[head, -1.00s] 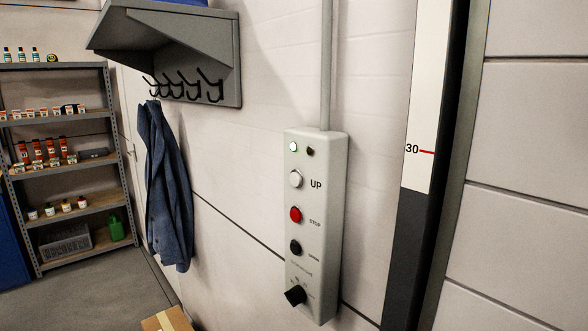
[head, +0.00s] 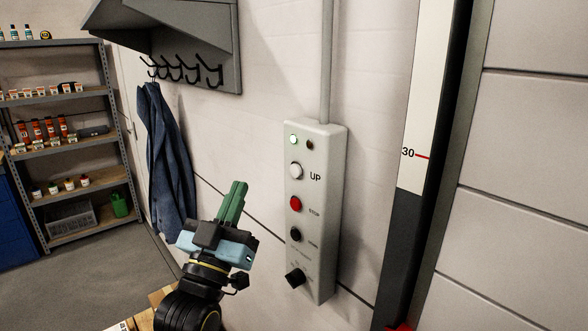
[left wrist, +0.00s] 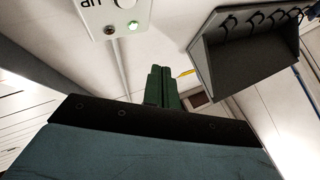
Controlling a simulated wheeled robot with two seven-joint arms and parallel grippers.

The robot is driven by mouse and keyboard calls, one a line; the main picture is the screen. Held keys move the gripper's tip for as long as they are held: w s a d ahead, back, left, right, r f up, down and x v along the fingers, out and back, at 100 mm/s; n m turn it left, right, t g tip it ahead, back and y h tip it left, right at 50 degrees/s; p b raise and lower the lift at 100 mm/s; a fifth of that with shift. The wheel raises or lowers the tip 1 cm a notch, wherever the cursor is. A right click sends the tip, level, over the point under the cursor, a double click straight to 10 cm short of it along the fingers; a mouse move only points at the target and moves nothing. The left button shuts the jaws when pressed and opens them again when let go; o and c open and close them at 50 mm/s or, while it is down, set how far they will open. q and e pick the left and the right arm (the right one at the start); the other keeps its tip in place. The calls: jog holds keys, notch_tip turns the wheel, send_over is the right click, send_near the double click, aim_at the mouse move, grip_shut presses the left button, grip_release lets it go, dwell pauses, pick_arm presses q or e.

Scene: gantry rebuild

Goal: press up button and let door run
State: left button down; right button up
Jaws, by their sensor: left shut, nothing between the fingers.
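A grey control box (head: 318,250) is fixed on the wall in the head view. Its white UP button (head: 296,171) sits at the top, above a red STOP button (head: 295,203), a black button (head: 295,234) and a black rotary knob (head: 295,278). A green-white lamp (head: 293,140) is lit beside a dark one. My left gripper (head: 236,190) has green fingers, shut and empty, to the left of the box and apart from it. In the left wrist view the fingers (left wrist: 162,75) point up below the box's lamp end (left wrist: 108,14). The door panel (head: 530,150) stands at right. My right gripper is out of view.
A vertical scale post (head: 413,130) marked 30 stands right of the box. A hook shelf (head: 190,35) with a blue garment (head: 168,160) hangs at left. Metal shelving (head: 75,148) stands far left. A cardboard box (head: 160,295) is low, near my arm.

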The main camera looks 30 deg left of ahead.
aim_at(295, 170)
pick_arm(q)
jog(key=shift+w, duration=0.15)
jog(key=w+d+b, duration=0.1)
jog(key=w+d, duration=0.2)
jog(key=w, duration=0.5)
jog(key=shift+d, duration=0.2)
dwell(0.9)
dwell(1.3)
jog(key=shift+w+d, duration=0.15)
jog(key=shift+w, duration=0.2)
